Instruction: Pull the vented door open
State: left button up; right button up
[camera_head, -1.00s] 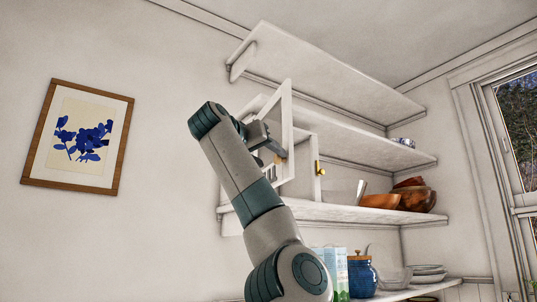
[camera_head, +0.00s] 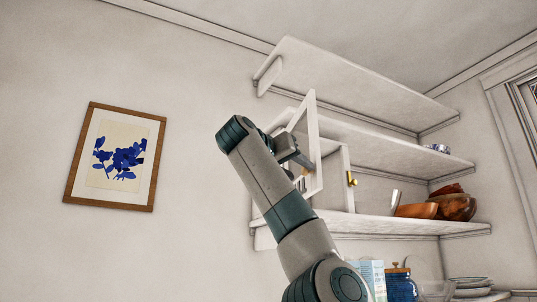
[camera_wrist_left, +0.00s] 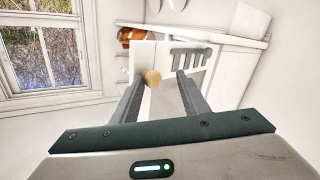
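The vented door is a white panel with a row of slots (camera_wrist_left: 190,57) in the left wrist view. A round tan knob (camera_wrist_left: 152,77) shows beside the slots. In the head view a white framed door (camera_head: 316,130) stands out at an angle from the shelving, partly hidden by my left arm. My left gripper (camera_head: 308,162) is at this door. In the left wrist view its two fingers (camera_wrist_left: 160,78) are apart, with the knob between their tips; I cannot tell whether they touch it. My right gripper is not in view.
A white panel with a brass knob (camera_head: 351,178) stands just right of the door. Open shelves (camera_head: 400,152) hold wooden bowls (camera_head: 455,207), a blue jar (camera_head: 400,285) and cartons (camera_head: 372,277). A framed picture (camera_head: 70,190) hangs left. The wall between is clear.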

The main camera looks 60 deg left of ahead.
pick_arm(q)
jog(key=b+v, duration=0.4)
jog(key=v, duration=1.2)
jog(key=shift+d+r+b, duration=0.2)
jog(key=shift+b, duration=0.15)
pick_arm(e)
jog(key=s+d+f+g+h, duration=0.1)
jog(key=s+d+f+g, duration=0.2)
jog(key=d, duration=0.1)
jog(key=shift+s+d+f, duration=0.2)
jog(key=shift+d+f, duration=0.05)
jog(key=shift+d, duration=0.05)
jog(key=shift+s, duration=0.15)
